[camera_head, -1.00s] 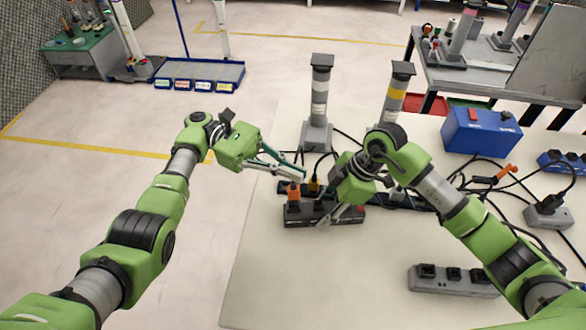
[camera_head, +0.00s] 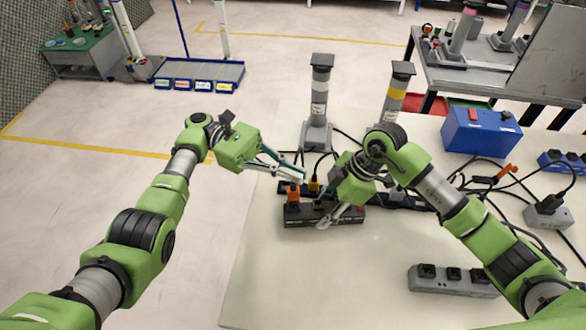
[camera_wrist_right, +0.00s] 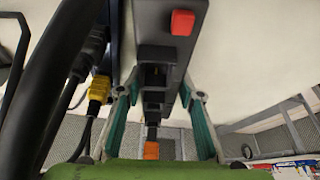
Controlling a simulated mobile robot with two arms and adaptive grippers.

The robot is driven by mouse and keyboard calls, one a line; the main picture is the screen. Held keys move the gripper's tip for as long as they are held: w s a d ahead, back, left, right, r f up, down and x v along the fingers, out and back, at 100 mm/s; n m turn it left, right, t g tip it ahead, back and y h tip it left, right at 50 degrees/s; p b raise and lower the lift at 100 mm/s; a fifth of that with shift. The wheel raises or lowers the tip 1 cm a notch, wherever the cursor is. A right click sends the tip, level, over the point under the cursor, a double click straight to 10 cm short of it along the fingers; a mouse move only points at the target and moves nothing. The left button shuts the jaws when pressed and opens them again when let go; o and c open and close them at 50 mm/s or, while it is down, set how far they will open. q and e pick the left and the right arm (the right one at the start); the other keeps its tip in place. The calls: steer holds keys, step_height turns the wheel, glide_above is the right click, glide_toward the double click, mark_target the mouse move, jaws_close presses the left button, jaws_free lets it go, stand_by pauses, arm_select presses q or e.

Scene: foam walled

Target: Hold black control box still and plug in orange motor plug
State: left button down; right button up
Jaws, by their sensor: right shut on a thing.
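The black control box (camera_head: 344,216) lies on the table near its left edge, with a red switch at its right end. The box also shows in the right wrist view (camera_wrist_right: 157,52), with the red switch (camera_wrist_right: 182,22) near. The orange motor plug (camera_head: 293,193) stands upright at the box's left end; it also shows at the far end in the wrist view (camera_wrist_right: 151,150). How deep it sits is not visible. My right gripper (camera_head: 328,217) is shut on the box, one finger on each side. My left gripper (camera_head: 302,174) is open, fingertips just above the plug.
A dark power strip (camera_head: 410,200) with cables lies just behind the box, with a yellow plug (camera_head: 314,184) beside it. Two grey posts (camera_head: 317,135) stand behind. A grey socket strip (camera_head: 452,280) lies at front right. The table's front middle is clear.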

arm_select(q)
steer(key=shift+f, duration=0.85)
steer(key=shift+f, duration=0.35)
steer(key=c, duration=2.2)
jaws_free()
step_height(320, 180, up, 10)
arm_select(e)
steer(key=o, duration=1.4)
steer(key=shift+c, duration=0.2)
